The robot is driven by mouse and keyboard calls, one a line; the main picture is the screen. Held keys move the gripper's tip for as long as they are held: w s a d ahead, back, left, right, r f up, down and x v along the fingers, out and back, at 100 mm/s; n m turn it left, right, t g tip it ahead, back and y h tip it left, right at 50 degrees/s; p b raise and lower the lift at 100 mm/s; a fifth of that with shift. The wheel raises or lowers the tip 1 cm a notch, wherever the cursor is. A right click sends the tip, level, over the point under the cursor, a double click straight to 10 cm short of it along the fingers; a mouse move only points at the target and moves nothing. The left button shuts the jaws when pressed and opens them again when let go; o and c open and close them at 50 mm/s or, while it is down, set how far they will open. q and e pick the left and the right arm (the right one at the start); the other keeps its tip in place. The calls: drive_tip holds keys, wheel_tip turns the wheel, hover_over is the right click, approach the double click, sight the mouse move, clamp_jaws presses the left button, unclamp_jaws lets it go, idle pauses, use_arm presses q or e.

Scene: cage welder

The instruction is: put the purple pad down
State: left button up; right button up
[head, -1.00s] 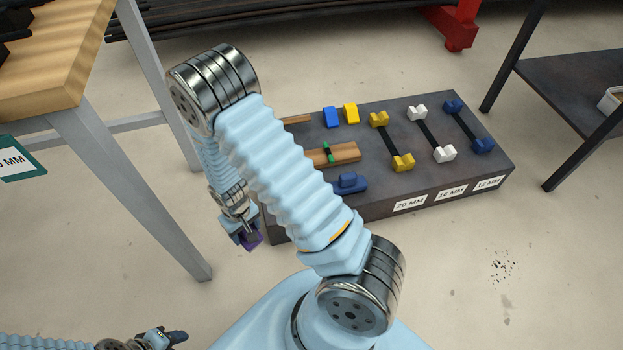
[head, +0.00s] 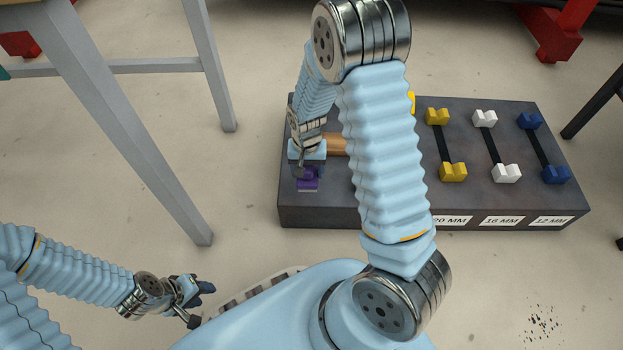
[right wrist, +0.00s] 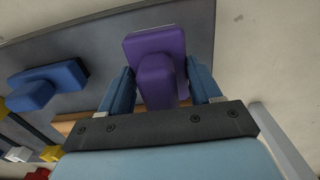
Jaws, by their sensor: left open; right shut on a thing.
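The purple pad (head: 308,182) is over the left end of the dark grey block (head: 400,215). In the right wrist view the purple pad (right wrist: 160,48) has a flat plate and a raised grip. My right gripper (head: 307,170) is shut on that grip; its blue fingers (right wrist: 160,85) are on either side of it. I cannot tell whether the pad touches the block's top. My left gripper (head: 200,304) is open and empty at the lower left, well away from the block.
Yellow (head: 453,172), white (head: 507,173) and blue (head: 556,174) V-shaped rests stand on the block to the right. A blue pad (right wrist: 48,84) sits near the purple one in the right wrist view. A grey table leg (head: 135,130) rises at the left.

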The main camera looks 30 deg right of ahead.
sight(311, 177)
drive_tip(key=shift+w+d+f, duration=0.2)
drive_tip(key=shift+d+f, duration=0.25)
drive_tip(key=shift+f, duration=0.15)
drive_tip(key=shift+w+d+f+b, duration=0.15)
drive_tip(key=shift+f+b, duration=0.15)
drive_tip(key=shift+f, duration=0.65)
drive_tip(key=shift+s+d+f+b, duration=0.15)
drive_tip(key=shift+f+b, duration=0.1)
drive_tip(key=shift+f, duration=0.7)
drive_tip(key=shift+w+f, duration=0.1)
drive_tip(key=o, duration=0.9)
drive_tip(key=shift+o, duration=0.2)
drive_tip(key=shift+r, duration=0.25)
wheel_tip(311, 177, up, 12)
drive_tip(key=p, duration=0.3)
drive_tip(key=shift+f, duration=0.1)
